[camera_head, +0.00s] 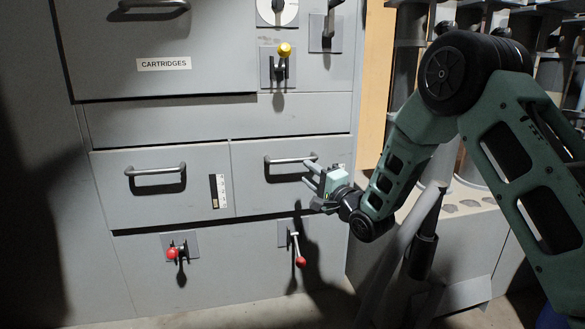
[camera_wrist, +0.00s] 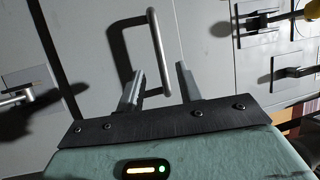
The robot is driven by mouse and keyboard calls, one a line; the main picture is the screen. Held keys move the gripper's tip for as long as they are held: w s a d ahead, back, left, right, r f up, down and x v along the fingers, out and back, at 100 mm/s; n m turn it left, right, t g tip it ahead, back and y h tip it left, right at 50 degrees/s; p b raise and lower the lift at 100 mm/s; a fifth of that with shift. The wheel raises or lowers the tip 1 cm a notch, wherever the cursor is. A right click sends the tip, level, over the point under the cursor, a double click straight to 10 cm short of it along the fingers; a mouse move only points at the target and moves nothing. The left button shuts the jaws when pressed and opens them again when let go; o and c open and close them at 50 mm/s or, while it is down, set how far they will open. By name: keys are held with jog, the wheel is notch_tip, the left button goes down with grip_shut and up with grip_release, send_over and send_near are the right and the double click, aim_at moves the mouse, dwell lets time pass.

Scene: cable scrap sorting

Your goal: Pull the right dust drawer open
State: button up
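The right dust drawer (camera_head: 254,190) is a grey front in the lower right of the cabinet, level with the front to its left, and looks shut. Its bar handle (camera_head: 290,160) runs across its upper part. My gripper (camera_head: 308,172) is at the right end of this handle. In the wrist view the handle (camera_wrist: 158,50) stands upright in the picture, ahead of and partly between the two fingers of my gripper (camera_wrist: 157,82). The fingers are apart and the gripper is open. I cannot tell whether a finger touches the bar.
The left drawer (camera_head: 120,190) has a similar handle (camera_head: 155,170). Below are two red-knobbed levers, left (camera_head: 172,253) and right (camera_head: 301,262). A yellow-knobbed lever (camera_head: 285,49) is above. A large drawer labelled CARTRIDGES (camera_head: 164,64) is at upper left. Racks (camera_head: 470,200) stand right.

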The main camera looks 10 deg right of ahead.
aim_at(294, 162)
jog(key=b+x, duration=0.2)
jog(key=x, duration=0.5)
jog(key=shift+w+a+b, duration=0.1)
jog(key=shift+w+b, duration=0.15)
jog(key=shift+b, duration=0.05)
jog(key=shift+w+a+r, duration=0.2)
jog(key=shift+w, duration=0.35)
grip_shut()
